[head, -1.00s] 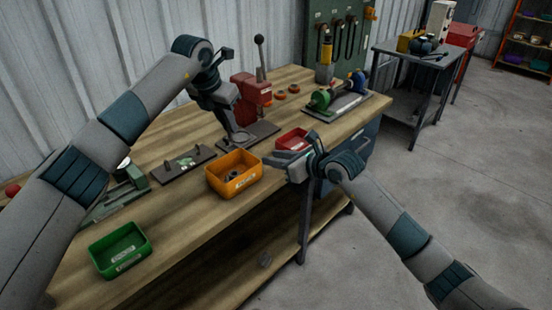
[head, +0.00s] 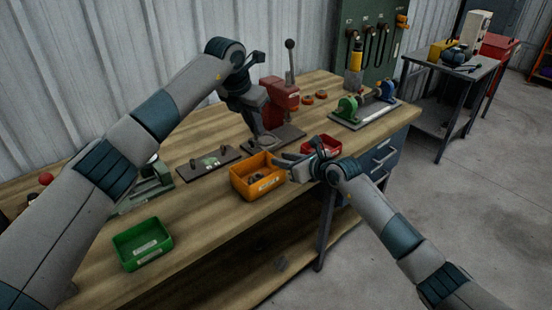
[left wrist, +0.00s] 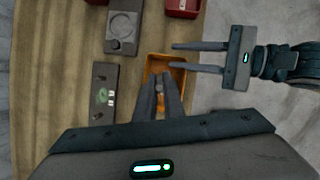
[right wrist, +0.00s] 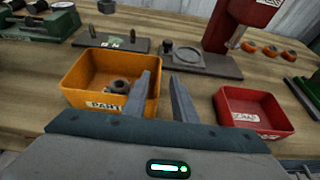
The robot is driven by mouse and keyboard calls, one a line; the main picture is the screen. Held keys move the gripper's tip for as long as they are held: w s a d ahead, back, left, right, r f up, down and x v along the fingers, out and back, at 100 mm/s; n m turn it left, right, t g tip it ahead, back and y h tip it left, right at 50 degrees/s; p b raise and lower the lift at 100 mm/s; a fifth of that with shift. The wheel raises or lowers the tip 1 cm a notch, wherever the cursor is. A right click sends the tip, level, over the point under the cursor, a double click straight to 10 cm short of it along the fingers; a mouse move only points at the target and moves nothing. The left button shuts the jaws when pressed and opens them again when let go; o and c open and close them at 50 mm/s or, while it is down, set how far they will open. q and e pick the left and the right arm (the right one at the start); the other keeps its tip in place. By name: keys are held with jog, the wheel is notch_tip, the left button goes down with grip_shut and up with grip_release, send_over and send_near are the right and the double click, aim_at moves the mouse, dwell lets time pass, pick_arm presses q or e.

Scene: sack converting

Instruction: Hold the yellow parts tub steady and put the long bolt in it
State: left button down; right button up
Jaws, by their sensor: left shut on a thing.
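The yellow parts tub (head: 262,187), orange-yellow with a white label, stands on the bench with some nut-like parts in it. It also shows in the left wrist view (left wrist: 181,75) and right wrist view (right wrist: 85,97). My left gripper (left wrist: 160,82) is above the tub, its fingers closed together around something slim. That is probably the long bolt, which I cannot make out clearly. My right gripper (right wrist: 163,78) is open at the tub's right side, its fingers near the right wall; it also shows in the left wrist view (left wrist: 173,56). I cannot tell whether it touches the tub.
A red tub (right wrist: 252,110) stands just right of my right gripper. A green tub (head: 142,243) is at the front left. A red press (head: 281,98) and a dark fixture plate (head: 208,161) stand behind the yellow tub. The bench between the green and yellow tubs is clear.

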jog(key=shift+x, duration=2.15)
grip_shut()
